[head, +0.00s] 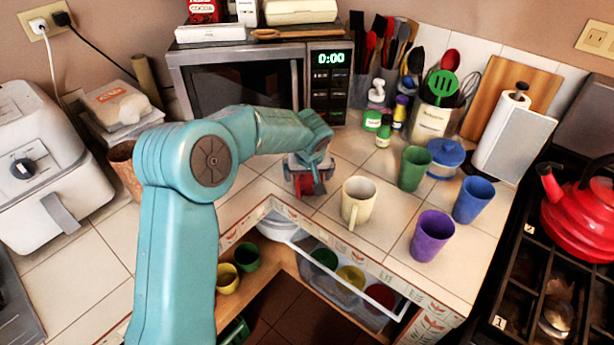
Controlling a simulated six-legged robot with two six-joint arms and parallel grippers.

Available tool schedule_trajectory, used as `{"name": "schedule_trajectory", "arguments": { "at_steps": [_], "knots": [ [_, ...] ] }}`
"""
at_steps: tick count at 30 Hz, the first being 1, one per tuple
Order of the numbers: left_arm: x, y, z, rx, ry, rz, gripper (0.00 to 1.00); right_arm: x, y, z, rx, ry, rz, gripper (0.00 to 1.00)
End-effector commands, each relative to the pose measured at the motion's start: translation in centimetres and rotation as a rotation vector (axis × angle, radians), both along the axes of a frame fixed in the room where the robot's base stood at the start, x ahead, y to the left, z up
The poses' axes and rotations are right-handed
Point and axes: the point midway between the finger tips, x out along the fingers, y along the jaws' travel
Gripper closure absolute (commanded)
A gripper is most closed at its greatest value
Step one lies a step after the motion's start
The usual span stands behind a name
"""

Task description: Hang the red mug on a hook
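My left arm comes in from the left and reaches over the tiled counter. My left gripper (308,172) points down at the counter in front of the microwave. A red shape (304,187) shows at its fingertips, low against the tiles. The wrist covers much of it, so I cannot tell whether it is the red mug or part of the gripper, nor whether the fingers are shut. A red cup (380,296) lies in a clear drawer below the counter. No hook can be clearly made out. My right gripper is out of view.
A cream mug (357,203) stands just right of the gripper. Green (413,168), purple (432,236) and blue (473,200) cups stand farther right. The microwave (250,80) is behind. A red kettle (585,215) is on the stove. Yellow (228,279) and green (246,257) cups are below the counter.

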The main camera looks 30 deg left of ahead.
Motion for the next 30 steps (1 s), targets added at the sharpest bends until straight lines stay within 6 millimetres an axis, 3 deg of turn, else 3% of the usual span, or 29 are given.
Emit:
{"name": "schedule_trajectory", "arguments": {
  "at_steps": [1, 4, 5, 14, 19, 23, 30],
  "knots": [
    [0.0, 0.0, 0.0, 0.000, 0.000, 0.000, 0.20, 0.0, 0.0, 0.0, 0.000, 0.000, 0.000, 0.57],
    [0.0, 0.0, 0.0, -0.001, 0.001, 0.000, 0.52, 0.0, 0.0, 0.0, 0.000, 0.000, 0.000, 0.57],
    [0.0, 0.0, 0.0, -0.001, 0.001, 0.000, 0.57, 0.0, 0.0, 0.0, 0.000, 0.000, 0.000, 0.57],
    [0.0, 0.0, 0.4, 0.001, -0.002, 0.001, 0.58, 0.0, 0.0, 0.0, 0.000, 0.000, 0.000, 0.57],
    [0.1, 0.1, 2.1, 0.001, -0.005, 0.002, 0.58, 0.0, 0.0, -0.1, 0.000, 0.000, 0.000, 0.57],
    [0.1, 0.0, 4.9, 0.002, -0.007, 0.002, 0.58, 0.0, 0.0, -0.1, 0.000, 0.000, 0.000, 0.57],
    [0.1, 0.0, 12.0, 0.000, -0.008, 0.001, 0.58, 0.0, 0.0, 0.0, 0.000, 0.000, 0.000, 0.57]
  ]
}}
